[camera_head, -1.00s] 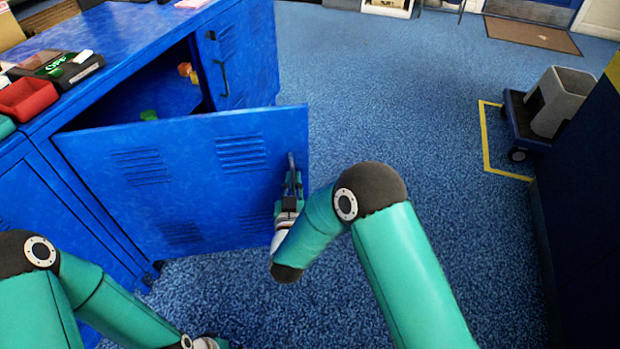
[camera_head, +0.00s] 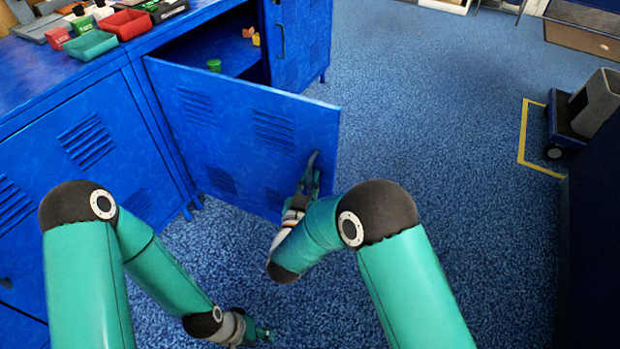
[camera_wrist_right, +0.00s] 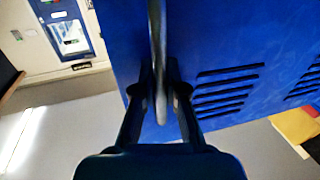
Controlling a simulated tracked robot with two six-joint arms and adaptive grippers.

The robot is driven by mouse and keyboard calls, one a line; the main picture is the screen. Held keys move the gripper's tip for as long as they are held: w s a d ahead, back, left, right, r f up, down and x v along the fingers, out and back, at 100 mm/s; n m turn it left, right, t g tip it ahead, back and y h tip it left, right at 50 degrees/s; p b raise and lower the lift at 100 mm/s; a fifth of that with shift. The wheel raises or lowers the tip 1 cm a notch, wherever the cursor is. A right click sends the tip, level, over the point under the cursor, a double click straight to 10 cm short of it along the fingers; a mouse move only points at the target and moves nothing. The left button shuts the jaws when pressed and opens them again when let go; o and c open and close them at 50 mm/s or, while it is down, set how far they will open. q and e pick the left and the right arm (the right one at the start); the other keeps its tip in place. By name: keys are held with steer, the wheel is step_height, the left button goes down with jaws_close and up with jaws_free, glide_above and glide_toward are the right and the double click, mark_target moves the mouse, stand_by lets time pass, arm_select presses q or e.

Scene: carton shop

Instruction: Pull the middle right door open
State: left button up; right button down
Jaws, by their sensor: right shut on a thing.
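The middle right door (camera_head: 236,130) is a blue metal panel with louvres. It stands swung out from the blue cabinet, with the opening behind it in view. Its bar handle (camera_head: 312,165) is near its free edge; in the right wrist view the handle (camera_wrist_right: 158,60) runs down between the fingers. My right gripper (camera_head: 308,184) is shut on the handle; its fingers also show in the right wrist view (camera_wrist_right: 160,100). My left gripper (camera_head: 268,335) hangs low over the floor, away from the door, too small to read its jaws.
Inside the cabinet are a green item (camera_head: 214,65) and small orange items. Trays, such as a red one (camera_head: 122,24) and a teal one (camera_head: 91,45), sit on top. A cart (camera_head: 572,120) stands at the right within yellow floor tape. Blue floor right of the door is clear.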

mark_target(315, 140)
steer(key=shift+s+d, duration=0.15)
steer(key=c, duration=1.2)
jaws_free()
step_height(315, 140, up, 10)
steer(key=shift+f, duration=0.1)
